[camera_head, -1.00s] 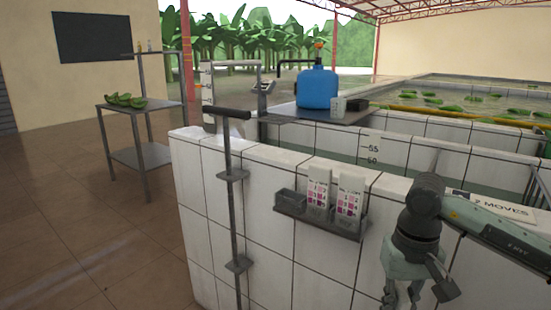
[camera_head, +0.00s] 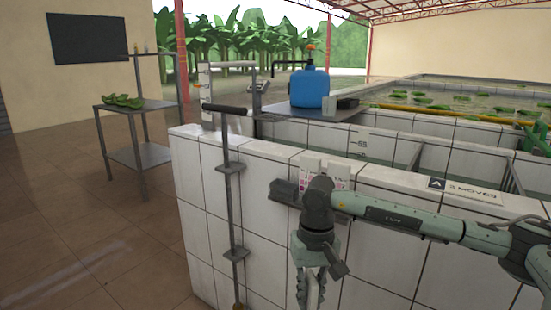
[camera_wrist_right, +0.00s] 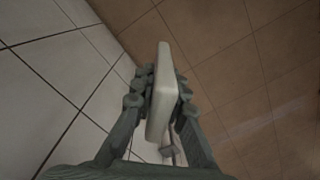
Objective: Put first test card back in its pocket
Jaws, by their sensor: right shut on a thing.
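My right gripper (camera_head: 311,296) points down in front of the white tiled wall, below the card rack. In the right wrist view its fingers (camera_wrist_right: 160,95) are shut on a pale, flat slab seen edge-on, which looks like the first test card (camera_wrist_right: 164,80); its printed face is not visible. The grey card rack (camera_head: 284,192) hangs on the tiled wall; its left pocket looks empty. Two white cards with pink patches, one (camera_head: 338,172) at the right, stand in the other pockets, partly hidden by my right arm. My left gripper is not in view.
A grey upright pole with a dark T-handle (camera_head: 227,109) stands left of the rack, close to the wall. A blue jug (camera_head: 310,88) sits on a shelf over the tank. A metal stand with green fruit (camera_head: 124,101) is at far left. The floor at left is clear.

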